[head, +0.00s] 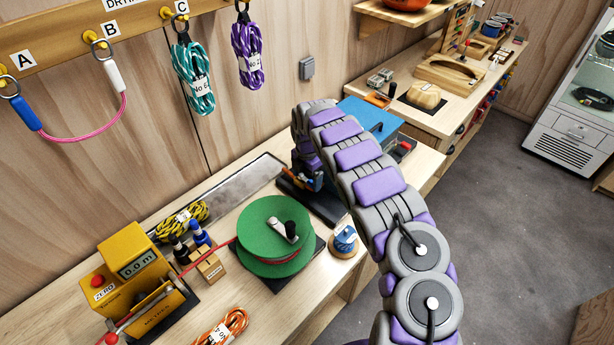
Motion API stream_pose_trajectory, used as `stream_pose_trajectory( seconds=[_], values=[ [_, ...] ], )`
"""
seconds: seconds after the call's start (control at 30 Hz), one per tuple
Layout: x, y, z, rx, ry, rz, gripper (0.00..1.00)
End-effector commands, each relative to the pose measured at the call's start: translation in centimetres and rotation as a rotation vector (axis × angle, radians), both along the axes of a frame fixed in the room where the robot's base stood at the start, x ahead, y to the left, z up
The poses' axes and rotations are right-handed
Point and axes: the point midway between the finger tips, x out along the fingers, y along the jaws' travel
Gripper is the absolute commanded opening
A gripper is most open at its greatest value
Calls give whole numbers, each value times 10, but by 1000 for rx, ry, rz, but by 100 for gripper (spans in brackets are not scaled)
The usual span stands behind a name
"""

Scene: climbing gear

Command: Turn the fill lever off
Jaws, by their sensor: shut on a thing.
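My arm reaches up from the lower right and bends down at its far end. My gripper (308,183) is low at the left front of a blue box-shaped unit (372,122), over a dark base plate (322,206) on the bench. It is small and partly covered by my own arm. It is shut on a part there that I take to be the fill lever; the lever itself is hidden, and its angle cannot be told.
A green reel (268,240) with a crank stands left of my arm, beside a small blue-and-white spool (345,240). A yellow meter (140,285) is at lower left. Rope coils (192,78) hang on the wall rail. The grey floor (480,200) at right is clear.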

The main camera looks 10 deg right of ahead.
Motion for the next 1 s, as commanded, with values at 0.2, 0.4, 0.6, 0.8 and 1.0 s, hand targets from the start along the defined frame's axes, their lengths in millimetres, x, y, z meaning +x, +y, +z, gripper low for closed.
stream_pose_trajectory(
  seconds=[0.2, 0.4, 0.6, 0.8, 1.0],
  values=[
    [1, 4, 4, 0, -9, -119, 38],
    [-1, 9, 4, -2, -5, -295, 38],
    [0, 16, 4, 2, -10, -485, 38],
    [1, 22, 4, 2, -11, -675, 38],
    [2, 28, 4, 3, -11, -865, 38]
  ],
)
